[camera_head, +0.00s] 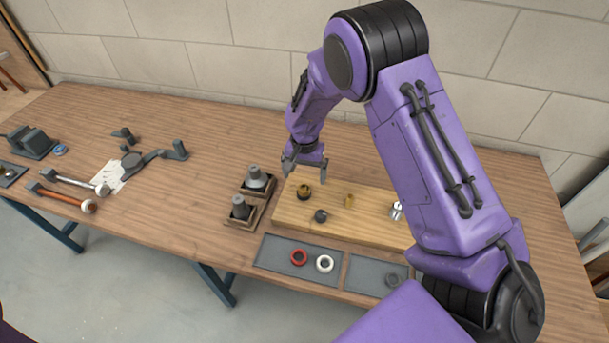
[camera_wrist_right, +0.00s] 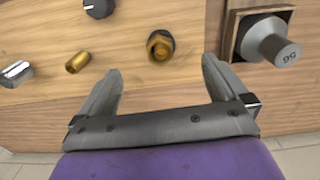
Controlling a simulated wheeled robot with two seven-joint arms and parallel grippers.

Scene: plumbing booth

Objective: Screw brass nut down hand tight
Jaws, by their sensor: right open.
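The brass nut (camera_head: 304,191) is on the light wooden board (camera_head: 330,225), at its left part. In the right wrist view the brass nut (camera_wrist_right: 160,45) shows a hexagonal rim around a dark opening, over a dark base. My right gripper (camera_head: 305,172) is open and empty, just above and behind the nut in the head view. In the right wrist view its two fingers (camera_wrist_right: 160,80) are spread wide and the nut lies beyond the fingertips, between their lines and not touched. My left gripper is out of view.
On the board stand a brass cylinder (camera_head: 349,201), a black knob (camera_head: 320,216) and a chrome fitting (camera_head: 396,210). A grey tray (camera_head: 275,262) holds red and white rings.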

